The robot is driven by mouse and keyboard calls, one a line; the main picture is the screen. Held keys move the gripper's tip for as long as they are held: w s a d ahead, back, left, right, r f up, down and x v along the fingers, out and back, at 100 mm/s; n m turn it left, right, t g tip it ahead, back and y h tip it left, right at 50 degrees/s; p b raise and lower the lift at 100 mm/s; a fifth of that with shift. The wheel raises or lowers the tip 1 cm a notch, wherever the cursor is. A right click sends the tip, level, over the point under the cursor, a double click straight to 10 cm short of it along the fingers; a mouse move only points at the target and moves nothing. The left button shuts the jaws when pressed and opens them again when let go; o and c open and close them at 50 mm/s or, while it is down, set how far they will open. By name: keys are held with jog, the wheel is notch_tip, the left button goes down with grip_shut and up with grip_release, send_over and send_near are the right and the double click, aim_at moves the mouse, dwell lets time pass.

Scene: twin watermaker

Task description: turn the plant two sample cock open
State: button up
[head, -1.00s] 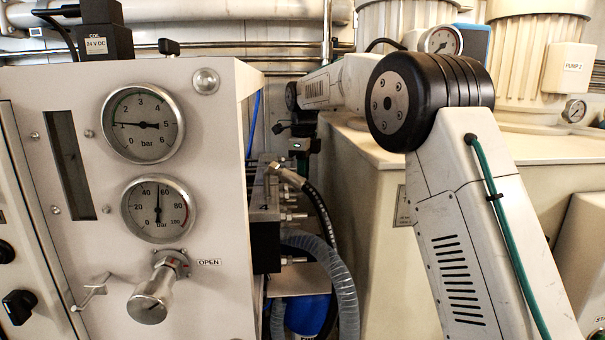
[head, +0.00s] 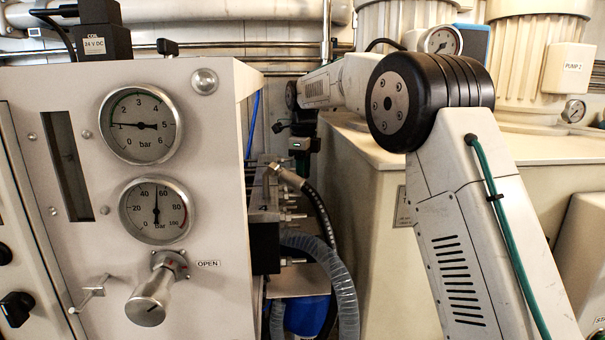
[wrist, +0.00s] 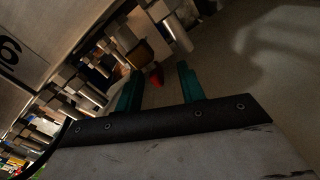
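In the wrist view my gripper (wrist: 160,76) shows two green fingers standing apart, with a clear gap between them. A small red piece (wrist: 155,77) shows in that gap, next to a brownish fitting (wrist: 137,50); I cannot tell whether it belongs to a sample cock. Nothing is visibly clamped. In the head view my arm reaches behind the panel, its wrist above a row of metal fittings (head: 291,215); the fingertips are not clear there. No label names the plant two sample cock, and its handle position cannot be told.
A gauge panel (head: 225,300) with a knob marked OPEN (head: 148,300) stands at left. A black hose (head: 324,215) and a clear ribbed hose (head: 340,280) hang close by the fittings. In the wrist view, metal fittings (wrist: 68,80) line the left; a plain surface (wrist: 260,60) lies right.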

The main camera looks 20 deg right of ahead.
jog(key=shift+a, duration=0.1)
notch_tip(320, 180, up, 8)
jog(key=shift+f, duration=0.15)
dwell(0.4)
